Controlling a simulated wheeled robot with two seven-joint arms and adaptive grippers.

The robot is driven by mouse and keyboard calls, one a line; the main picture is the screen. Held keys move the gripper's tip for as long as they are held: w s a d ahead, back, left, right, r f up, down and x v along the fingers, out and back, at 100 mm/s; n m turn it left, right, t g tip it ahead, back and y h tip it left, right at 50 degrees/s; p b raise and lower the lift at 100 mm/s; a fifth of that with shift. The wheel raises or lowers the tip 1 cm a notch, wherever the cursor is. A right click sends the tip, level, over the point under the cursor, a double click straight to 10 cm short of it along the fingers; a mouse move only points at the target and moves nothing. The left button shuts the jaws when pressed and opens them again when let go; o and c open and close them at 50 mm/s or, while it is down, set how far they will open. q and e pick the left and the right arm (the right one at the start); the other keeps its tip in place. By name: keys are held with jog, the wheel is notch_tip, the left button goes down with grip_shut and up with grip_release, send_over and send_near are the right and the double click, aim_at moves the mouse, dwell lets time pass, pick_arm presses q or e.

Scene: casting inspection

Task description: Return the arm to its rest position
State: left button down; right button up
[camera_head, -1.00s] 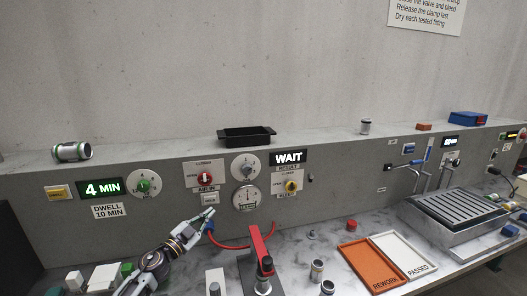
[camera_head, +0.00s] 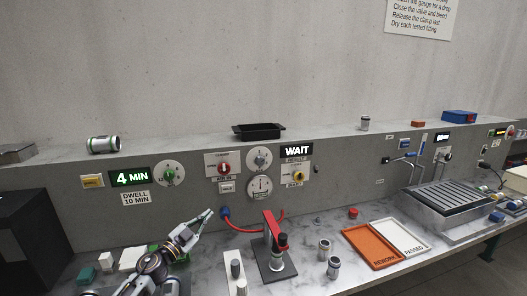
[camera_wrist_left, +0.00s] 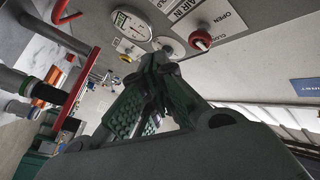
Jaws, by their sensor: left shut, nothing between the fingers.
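My left arm comes in from the lower left in the head view. Its gripper (camera_head: 208,214) is shut and empty, pointing up and right toward the grey panel, just left of the blue end of a red hose (camera_head: 245,230). In the left wrist view the dark green-padded fingers (camera_wrist_left: 158,62) meet at their tips, below a gauge and a red knob on the panel. My right gripper is not in view.
The panel carries dials, a 4 MIN display (camera_head: 130,177) and a WAIT display (camera_head: 296,150). A red clamp stand (camera_head: 272,232) and metal fittings (camera_head: 324,250) stand right of the arm. An orange REWORK tray (camera_head: 372,246) and a white PASSED tray (camera_head: 400,237) lie farther right.

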pick_arm(q)
jog(key=shift+s+a+n+y, duration=0.3)
jog(key=shift+s, duration=0.3)
jog(key=shift+w+t, duration=0.1)
jog(key=shift+t, duration=0.2)
jog(key=shift+f+n+y, duration=0.1)
jog(key=shift+n+y, duration=0.2)
jog(key=shift+n, duration=0.1)
